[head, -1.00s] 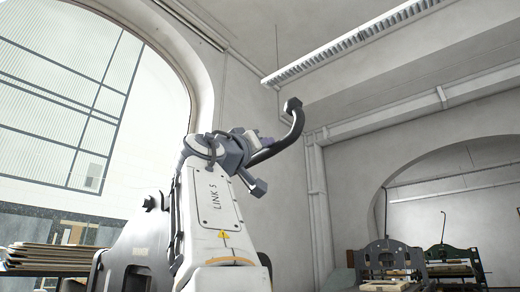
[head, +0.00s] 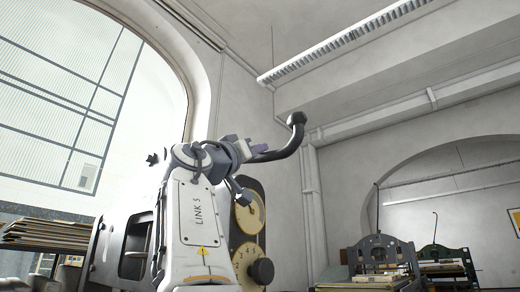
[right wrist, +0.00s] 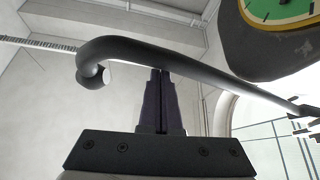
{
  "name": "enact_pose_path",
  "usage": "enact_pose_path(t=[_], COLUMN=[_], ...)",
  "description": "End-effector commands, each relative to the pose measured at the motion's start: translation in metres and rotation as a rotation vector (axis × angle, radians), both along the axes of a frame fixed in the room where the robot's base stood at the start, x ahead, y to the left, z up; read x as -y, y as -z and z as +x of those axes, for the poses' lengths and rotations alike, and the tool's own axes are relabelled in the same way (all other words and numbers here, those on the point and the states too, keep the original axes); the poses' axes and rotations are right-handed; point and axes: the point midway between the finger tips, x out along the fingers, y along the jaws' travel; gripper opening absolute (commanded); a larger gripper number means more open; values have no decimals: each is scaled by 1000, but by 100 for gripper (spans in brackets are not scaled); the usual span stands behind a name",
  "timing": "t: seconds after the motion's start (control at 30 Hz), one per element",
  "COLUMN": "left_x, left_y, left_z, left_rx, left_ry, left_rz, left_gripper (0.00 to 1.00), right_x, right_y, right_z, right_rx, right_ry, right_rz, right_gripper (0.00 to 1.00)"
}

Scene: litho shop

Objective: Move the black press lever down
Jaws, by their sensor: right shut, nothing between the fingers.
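The black press lever (head: 282,152) is a bent bar that curves up to a knobbed end in the head view. In the right wrist view the lever (right wrist: 190,62) crosses from upper left to right, with its round knob at the left. My right gripper (head: 254,145) is shut and empty, up against the lever in the head view. In the right wrist view its closed fingertips (right wrist: 161,72) meet the bar's edge; whether they press on it I cannot tell. The lever's root is hidden behind my arm in the head view. My left gripper is out of view.
A dark panel with yellow dials (head: 250,213) and a black knob (head: 262,271) stands behind my arm. A green dial (right wrist: 275,10) shows in the right wrist view. Stacked boards (head: 45,235) lie at left; a press (head: 376,245) stands at back right. Space right of the lever looks open.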

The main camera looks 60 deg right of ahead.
Motion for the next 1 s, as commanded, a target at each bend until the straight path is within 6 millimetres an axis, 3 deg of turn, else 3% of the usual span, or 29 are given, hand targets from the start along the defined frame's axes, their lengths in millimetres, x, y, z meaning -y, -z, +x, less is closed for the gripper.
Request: enact_pose_path(t=[0.2,0.67,0.83,1.0], left_x=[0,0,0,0], left_y=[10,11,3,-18], left_z=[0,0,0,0], left_rx=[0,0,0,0], left_ry=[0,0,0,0], left_rz=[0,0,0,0], left_gripper=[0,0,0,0], right_x=[2,4,3,0], right_y=[13,16,6,-19], right_z=[4,8,6,0], right_rx=[-1,-8,-8,-5], right_ry=[2,0,1,6], right_rz=[9,15,12,0], right_gripper=[0,0,0,0])
